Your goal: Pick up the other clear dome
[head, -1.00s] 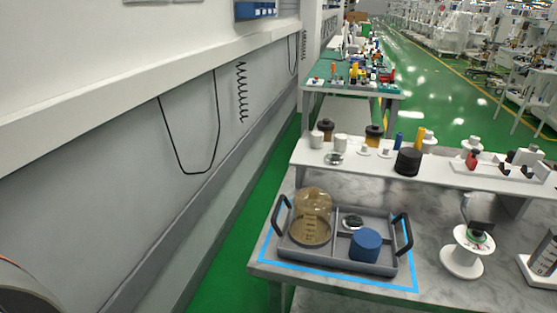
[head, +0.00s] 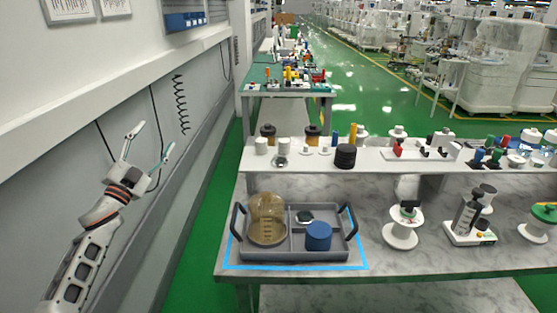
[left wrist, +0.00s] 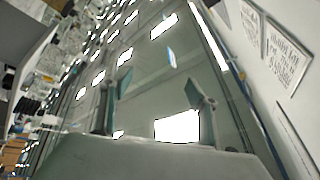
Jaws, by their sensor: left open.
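A transparent, amber-tinted dome (head: 267,215) with a knob on top stands upright in the left compartment of the grey tray (head: 300,256) on the marble-topped cart. I cannot make out a second clear dome in these views. My left gripper (head: 152,146) is open and empty, raised in front of the wall, well left of the tray and apart from it. Its two spread fingers also show in the left wrist view (left wrist: 160,90), with only the ceiling and lights between them. My right gripper is in neither view.
The tray also holds a blue cylinder (head: 318,236) and a small dark-and-silver piece (head: 304,217). A white shelf (head: 375,164) behind carries jars and a black stack (head: 345,156). A white spool (head: 402,228) and a microscope-like device (head: 468,218) stand right of the tray.

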